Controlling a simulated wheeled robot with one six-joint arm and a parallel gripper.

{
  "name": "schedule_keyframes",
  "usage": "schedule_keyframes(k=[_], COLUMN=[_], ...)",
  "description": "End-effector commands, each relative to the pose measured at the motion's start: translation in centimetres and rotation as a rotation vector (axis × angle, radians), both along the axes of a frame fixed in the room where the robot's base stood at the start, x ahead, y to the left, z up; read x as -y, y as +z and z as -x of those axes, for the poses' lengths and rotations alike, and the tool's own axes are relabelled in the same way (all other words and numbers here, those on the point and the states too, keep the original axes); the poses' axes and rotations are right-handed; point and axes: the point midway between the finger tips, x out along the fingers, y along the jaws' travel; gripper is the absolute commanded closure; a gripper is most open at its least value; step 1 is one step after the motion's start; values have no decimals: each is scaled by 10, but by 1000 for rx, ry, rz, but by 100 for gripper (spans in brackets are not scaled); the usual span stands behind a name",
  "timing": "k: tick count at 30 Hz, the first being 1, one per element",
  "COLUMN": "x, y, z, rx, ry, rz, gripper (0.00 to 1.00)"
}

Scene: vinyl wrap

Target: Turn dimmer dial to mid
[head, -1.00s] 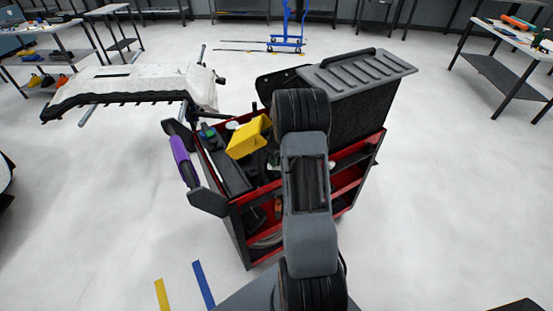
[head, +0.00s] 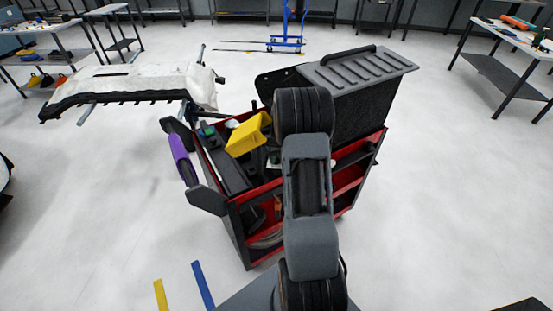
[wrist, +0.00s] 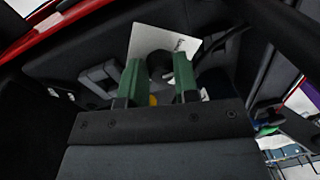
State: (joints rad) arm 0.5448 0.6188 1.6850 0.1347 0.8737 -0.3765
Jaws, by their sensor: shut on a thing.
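In the wrist view, the dimmer dial (wrist: 160,63) is a dark round knob in front of a white card (wrist: 147,38) with small print. My gripper's green fingers (wrist: 158,82) stand on either side of the dial and are shut on it. The dial's pointer or marking cannot be made out. In the head view, my arm hides the gripper and the dial above the cart.
A black and red tool cart (head: 238,226) stands below my arm, with a yellow bin (head: 244,140) on top and a ribbed-lid black box (head: 358,70) at its right. A purple roll (head: 180,158) hangs at its left.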

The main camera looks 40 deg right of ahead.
Motion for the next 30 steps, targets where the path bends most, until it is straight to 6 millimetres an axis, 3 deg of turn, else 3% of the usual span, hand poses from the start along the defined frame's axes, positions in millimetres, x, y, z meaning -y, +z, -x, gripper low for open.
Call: schedule_keyframes(k=[15,30], x=[-1,-1], y=[1,1], z=[0,0], rx=[3,4], ry=[-445,-648], rz=[0,1], gripper=[95,95])
